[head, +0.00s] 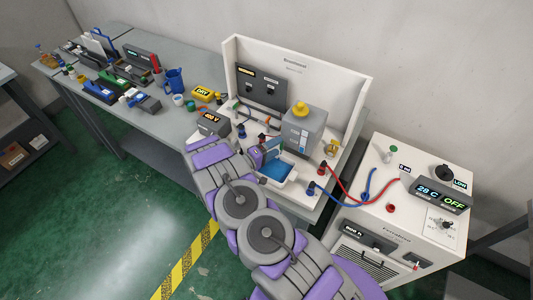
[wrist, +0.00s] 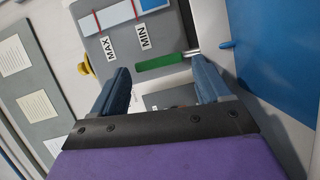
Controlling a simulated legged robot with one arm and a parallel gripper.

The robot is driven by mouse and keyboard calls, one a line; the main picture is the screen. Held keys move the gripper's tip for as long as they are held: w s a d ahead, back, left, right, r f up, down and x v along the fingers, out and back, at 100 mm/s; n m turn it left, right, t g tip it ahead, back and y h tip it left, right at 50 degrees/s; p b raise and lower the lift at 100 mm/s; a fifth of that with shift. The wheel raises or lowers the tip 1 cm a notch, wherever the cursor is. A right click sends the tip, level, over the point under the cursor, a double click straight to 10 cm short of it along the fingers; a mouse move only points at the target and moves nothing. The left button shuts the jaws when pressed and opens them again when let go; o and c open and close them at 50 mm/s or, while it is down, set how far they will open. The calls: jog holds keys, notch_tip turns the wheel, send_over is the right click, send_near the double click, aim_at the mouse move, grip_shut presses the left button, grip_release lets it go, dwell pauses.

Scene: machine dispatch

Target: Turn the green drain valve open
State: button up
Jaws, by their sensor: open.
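The green drain valve handle (wrist: 163,61) is a short green bar in the wrist view, beside a small metal stem (wrist: 192,52). It lies at the foot of the grey tank (wrist: 125,40) marked MAX and MIN. My gripper (wrist: 160,72) is open, and the handle shows between its two blue fingertips, seemingly just beyond them. I cannot tell whether they touch it. In the head view my gripper (head: 270,150) is in front of the grey tank (head: 304,130) with its yellow cap, and the arm largely hides the valve there.
A blue-filled tray (head: 277,172) lies close below my gripper; its blue surface (wrist: 270,40) fills the wrist view's right. A white back panel (head: 310,65) stands behind. Red and blue hoses (head: 345,190) run to the white chiller (head: 400,220) at right.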

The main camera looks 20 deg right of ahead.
jog(key=shift+s+d+f, duration=0.1)
